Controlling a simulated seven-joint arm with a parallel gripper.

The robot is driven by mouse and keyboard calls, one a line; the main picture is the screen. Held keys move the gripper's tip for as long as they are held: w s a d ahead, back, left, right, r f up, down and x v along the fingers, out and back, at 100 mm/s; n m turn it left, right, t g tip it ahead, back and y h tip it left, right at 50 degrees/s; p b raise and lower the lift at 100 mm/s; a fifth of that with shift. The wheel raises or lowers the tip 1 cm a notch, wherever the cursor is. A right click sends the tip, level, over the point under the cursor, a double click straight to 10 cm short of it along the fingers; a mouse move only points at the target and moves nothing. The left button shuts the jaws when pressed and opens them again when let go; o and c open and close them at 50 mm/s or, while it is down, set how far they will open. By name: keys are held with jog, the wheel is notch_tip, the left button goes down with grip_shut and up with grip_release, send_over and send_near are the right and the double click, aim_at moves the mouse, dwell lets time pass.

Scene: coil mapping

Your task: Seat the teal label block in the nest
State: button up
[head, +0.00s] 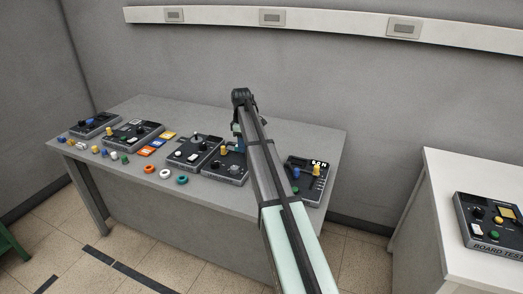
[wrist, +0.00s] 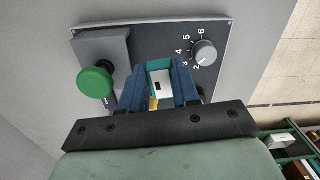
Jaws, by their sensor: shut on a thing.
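In the wrist view the teal label block (wrist: 159,75) sits between the two blue fingers of my gripper (wrist: 160,88). It has teal edges and a pale face with a small dark mark. My gripper is shut on it, over a dark panel (wrist: 178,31) on the table. A bit of yellow (wrist: 153,104) shows just below the block between the fingers. I cannot make out the nest, and I cannot tell whether the block touches the panel. In the head view my arm hides most of the gripper and the block.
Beside the fingers stand a green mushroom button (wrist: 96,81) on the left and a numbered grey knob (wrist: 204,52) on the right. The grey table (head: 290,127) holds several other panels, and loose coloured pieces lie along its front. A white table (head: 458,171) stands at right.

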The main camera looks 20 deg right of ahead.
jog(key=w+m, duration=0.1)
jog(key=w, duration=1)
jog(key=shift+w+a+r+m, duration=0.25)
jog(key=shift+a+m, duration=0.05)
jog(key=shift+a, duration=0.15)
jog(key=shift+f, duration=0.1)
jog(key=shift+f, duration=2.65)
jog(key=shift+f, duration=0.45)
jog(key=o, duration=1.6)
